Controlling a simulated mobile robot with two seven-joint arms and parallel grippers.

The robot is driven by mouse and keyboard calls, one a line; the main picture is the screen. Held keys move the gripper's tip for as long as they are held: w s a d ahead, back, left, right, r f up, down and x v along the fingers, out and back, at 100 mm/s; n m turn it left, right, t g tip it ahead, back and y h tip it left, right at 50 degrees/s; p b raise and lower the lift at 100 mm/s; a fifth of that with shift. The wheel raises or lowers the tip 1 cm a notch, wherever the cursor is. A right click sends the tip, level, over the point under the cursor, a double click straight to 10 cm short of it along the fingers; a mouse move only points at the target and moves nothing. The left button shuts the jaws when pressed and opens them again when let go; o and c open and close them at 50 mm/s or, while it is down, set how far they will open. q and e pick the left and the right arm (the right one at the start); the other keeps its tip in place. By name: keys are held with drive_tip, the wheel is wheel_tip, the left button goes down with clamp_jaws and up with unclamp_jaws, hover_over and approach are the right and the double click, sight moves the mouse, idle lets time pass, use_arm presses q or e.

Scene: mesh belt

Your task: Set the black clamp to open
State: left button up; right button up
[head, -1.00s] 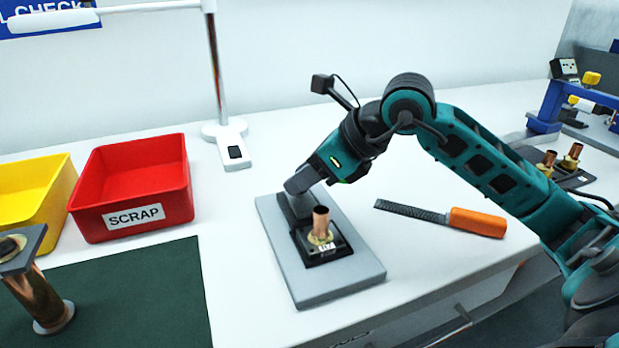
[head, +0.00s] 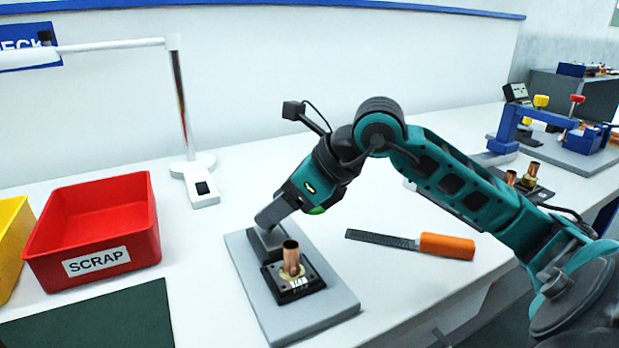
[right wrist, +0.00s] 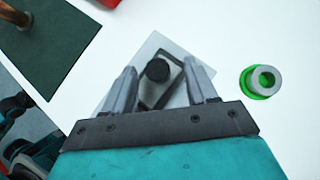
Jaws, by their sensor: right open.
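A black clamp fixture (head: 292,277) sits on a grey plate (head: 335,312) on the white bench. A copper tube (head: 291,255) with a brass collar stands upright at it. My right gripper (head: 264,222) points down at a dark block (head: 268,240) just behind the tube. In the right wrist view, the open fingers of the gripper (right wrist: 160,72) are spread either side of a round black knob (right wrist: 157,71), which shows above a dark frame. Whether the fingers touch it, and whether the clamp is open, I cannot tell. My left gripper is not in view.
An orange-handled file (head: 445,245) lies right of the plate. A red SCRAP bin (head: 95,225), a yellow bin (head: 12,240) and a lamp stand (head: 200,188) are at left. A green-ringed part (right wrist: 261,81) shows in the wrist view. A blue-framed fixture (head: 508,128) stands far right.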

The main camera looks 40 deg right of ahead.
drive_tip(key=b+v, duration=0.1)
drive_tip(key=v, duration=1)
drive_tip(key=shift+r, duration=0.1)
